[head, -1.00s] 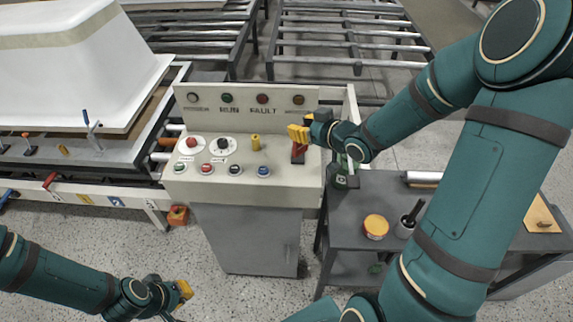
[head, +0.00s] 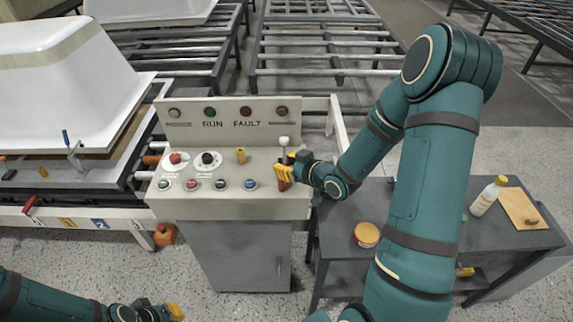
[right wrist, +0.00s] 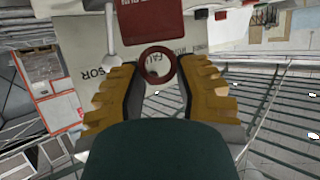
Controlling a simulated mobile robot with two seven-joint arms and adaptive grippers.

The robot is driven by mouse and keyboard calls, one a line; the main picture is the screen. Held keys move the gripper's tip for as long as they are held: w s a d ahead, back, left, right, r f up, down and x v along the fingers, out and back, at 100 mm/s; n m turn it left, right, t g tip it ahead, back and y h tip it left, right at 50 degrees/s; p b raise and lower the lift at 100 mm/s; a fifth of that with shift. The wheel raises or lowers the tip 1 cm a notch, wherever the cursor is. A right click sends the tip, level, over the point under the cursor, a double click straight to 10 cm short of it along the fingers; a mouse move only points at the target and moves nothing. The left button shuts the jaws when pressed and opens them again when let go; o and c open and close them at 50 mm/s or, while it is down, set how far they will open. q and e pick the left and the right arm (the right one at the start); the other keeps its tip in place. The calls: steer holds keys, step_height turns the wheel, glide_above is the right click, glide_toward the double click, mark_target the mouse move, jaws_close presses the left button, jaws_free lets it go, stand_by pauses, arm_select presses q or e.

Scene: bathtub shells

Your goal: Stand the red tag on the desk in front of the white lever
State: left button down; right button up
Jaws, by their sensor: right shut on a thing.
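The red tag (head: 284,185) hangs below my right gripper (head: 279,172), at the right end of the console's desk (head: 215,208). In the right wrist view, the tag's dark red plate (right wrist: 150,18) and its ring (right wrist: 157,65) show between the two yellow fingers of that gripper (right wrist: 157,75). I cannot tell whether the tag's foot touches the desk. The white lever (head: 283,142) stands just behind the gripper and tag; its base is hidden. In the wrist view the lever (right wrist: 111,50) is left of the tag.
Several buttons, a black dial (head: 208,159) and a yellow knob (head: 240,155) are left of the tag. A bathtub shell (head: 60,85) is at left.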

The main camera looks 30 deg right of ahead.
steer(key=shift+s, duration=0.1)
steer(key=shift+f, duration=0.1)
steer(key=o, duration=0.9)
steer(key=shift+c, duration=0.2)
